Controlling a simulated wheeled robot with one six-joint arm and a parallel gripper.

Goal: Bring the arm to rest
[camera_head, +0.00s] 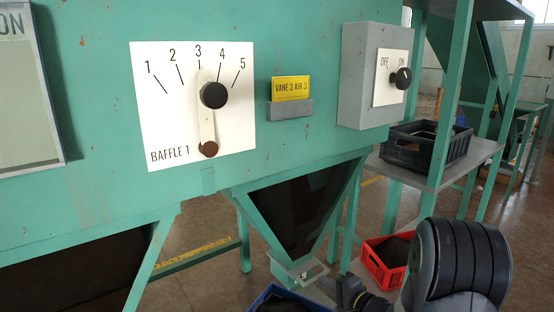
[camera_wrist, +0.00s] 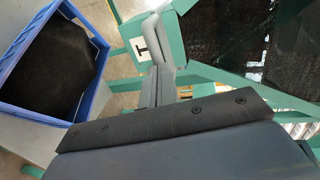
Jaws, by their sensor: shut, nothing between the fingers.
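My arm (camera_head: 455,265) shows at the lower right of the head view, low in front of the green machine. My gripper is at the bottom of that view, partly cut off. In the wrist view my gripper (camera_wrist: 158,85) has its fingers together with nothing held between them. The fingers point up the picture, close to a light grey part by the green frame; whether they touch it I cannot tell.
The baffle lever (camera_head: 207,120) points close to 3. An OFF/ON switch box (camera_head: 362,75) is at the right. A hopper (camera_head: 295,210) hangs below. A blue crate (camera_wrist: 103,45) with dark contents, a red crate (camera_head: 372,268) and a dark crate (camera_head: 397,155) stand nearby.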

